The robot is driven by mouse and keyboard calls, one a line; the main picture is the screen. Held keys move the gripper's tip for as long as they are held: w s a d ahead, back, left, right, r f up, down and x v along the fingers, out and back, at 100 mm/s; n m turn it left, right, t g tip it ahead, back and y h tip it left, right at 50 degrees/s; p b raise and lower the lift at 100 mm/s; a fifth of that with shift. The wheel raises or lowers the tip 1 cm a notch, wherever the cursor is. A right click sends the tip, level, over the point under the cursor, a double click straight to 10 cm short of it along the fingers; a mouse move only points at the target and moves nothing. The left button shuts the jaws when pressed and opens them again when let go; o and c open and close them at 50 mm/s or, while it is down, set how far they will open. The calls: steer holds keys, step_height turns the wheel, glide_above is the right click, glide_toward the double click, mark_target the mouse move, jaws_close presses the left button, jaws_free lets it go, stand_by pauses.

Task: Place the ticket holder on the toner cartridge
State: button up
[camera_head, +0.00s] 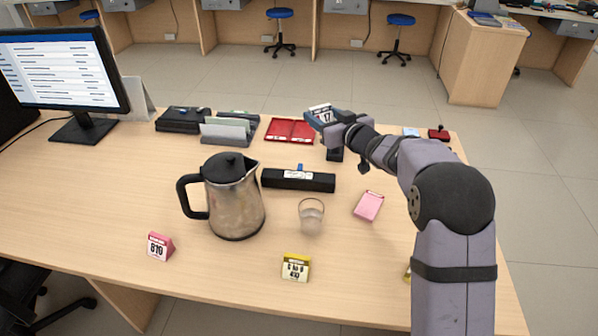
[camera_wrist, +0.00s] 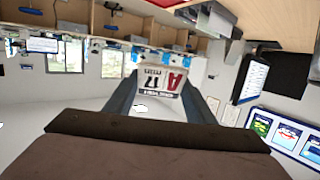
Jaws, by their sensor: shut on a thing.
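The ticket holder (camera_head: 320,113) is blue with a white card reading 17. It is held up above the far part of the counter, right of the red tray. In the wrist view its card (camera_wrist: 160,80) appears upside down. My gripper (camera_head: 329,124) is shut on the ticket holder. The toner cartridge (camera_head: 298,181) is a long black bar with a white label and a small blue tab. It lies mid-counter, nearer than my gripper and slightly left of it. The ticket holder is apart from it. The cartridge's top looks free.
A steel kettle (camera_head: 236,200) stands left of the cartridge. A small clear bucket (camera_head: 311,217) and a pink box (camera_head: 368,206) are nearer. A red tray (camera_head: 290,131) lies behind. Pink (camera_head: 159,247) and yellow (camera_head: 295,268) number signs stand near the front edge.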

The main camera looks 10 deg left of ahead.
mark_target(309, 173)
steer(key=shift+s+a+f+n+g+y, duration=0.3)
steer(key=shift+a+f, duration=0.25)
steer(key=shift+f, duration=2.2)
steer(key=shift+s+a+f+n+g+y, duration=0.2)
steer(key=shift+a+f+n+g+y, duration=0.25)
steer(key=shift+f, duration=2.3)
steer(key=shift+s+a+f+n+g+y, duration=0.25)
steer(key=shift+a+f, duration=0.35)
steer(key=shift+f, duration=2.15)
steer(key=shift+f, duration=0.15)
steer(key=o, duration=1)
steer(key=shift+o, duration=0.2)
steer(key=shift+d+r, duration=0.1)
steer(key=shift+r, duration=0.1)
steer(key=v, duration=1.1)
steer(key=shift+s+d+b, duration=0.2)
steer(key=shift+s+b, duration=0.15)
steer(key=shift+s, duration=0.05)
